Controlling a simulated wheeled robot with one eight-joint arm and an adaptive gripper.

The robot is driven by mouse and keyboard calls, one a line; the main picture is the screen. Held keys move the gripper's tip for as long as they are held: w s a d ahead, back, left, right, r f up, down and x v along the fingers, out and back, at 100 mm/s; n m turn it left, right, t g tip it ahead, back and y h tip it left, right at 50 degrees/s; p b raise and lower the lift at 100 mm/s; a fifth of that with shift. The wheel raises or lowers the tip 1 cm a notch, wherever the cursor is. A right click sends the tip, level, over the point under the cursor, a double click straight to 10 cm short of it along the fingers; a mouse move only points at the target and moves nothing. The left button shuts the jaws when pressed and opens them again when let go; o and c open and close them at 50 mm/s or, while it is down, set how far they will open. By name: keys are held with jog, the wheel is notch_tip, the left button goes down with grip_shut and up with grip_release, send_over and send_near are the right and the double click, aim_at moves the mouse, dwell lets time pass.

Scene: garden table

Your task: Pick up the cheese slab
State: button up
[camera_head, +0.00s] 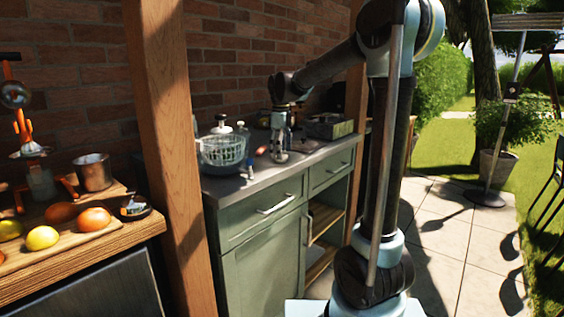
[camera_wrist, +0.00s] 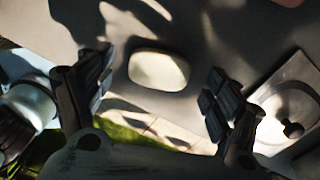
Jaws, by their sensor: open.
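A pale, rounded slab, which looks like the cheese slab (camera_wrist: 159,70), lies on the grey counter in the wrist view. My gripper (camera_wrist: 160,82) is open, with one dark finger on each side of the slab and gaps between. The fingers do not appear to touch it; their height above the counter is hard to judge. In the head view my gripper (camera_head: 280,145) points down over the counter of the green cabinet. The slab cannot be made out clearly there.
A grey box (camera_head: 329,126) stands right. In the wrist view a metal plate with a round recess (camera_wrist: 288,105) lies right; the counter edge shows below.

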jog(key=shift+f, duration=0.6)
jog(key=c, duration=1.1)
jog(key=shift+c, duration=0.2)
